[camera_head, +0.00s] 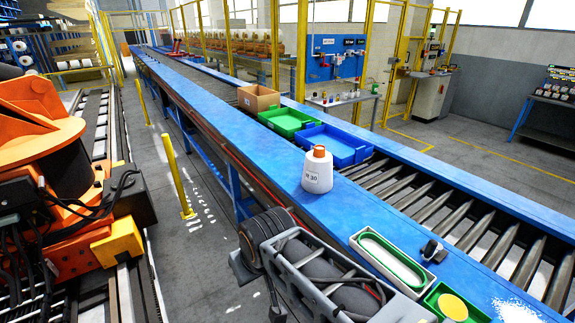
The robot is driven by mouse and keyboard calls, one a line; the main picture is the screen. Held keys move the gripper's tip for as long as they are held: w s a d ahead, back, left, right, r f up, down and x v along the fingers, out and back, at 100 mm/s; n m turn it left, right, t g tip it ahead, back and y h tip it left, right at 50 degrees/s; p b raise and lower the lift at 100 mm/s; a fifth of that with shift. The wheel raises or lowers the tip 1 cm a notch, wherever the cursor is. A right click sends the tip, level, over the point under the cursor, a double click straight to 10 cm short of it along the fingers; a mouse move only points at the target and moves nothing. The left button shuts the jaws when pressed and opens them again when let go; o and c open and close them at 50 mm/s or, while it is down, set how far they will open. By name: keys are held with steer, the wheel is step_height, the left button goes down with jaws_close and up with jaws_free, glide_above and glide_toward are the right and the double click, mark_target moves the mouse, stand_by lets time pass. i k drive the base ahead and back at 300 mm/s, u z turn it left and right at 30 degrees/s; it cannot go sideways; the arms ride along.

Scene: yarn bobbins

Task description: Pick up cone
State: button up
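The cone (318,173) is a white yarn bobbin with an orange tip and dark lettering on its side. It stands upright on the blue side ledge of the conveyor (262,142), near the middle of the camera_head view. Nothing touches it from above. A grey arm part with cables, seemingly mine, reaches in from the bottom edge, in front of and below the cone. My gripper's fingers do not show, so I cannot see whether they are open or shut.
Beside the cone are a blue tray (334,154), a green tray (287,130) and a cardboard box (258,106). Nearer are a white-rimmed green holder (392,260) and a small black item (434,251). Rollers lie to the right; a large orange machine (35,110) stands left.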

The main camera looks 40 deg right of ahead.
mark_target(317, 174)
steer(key=z, duration=0.3)
steer(key=i, duration=1.1)
steer(key=z, duration=0.65)
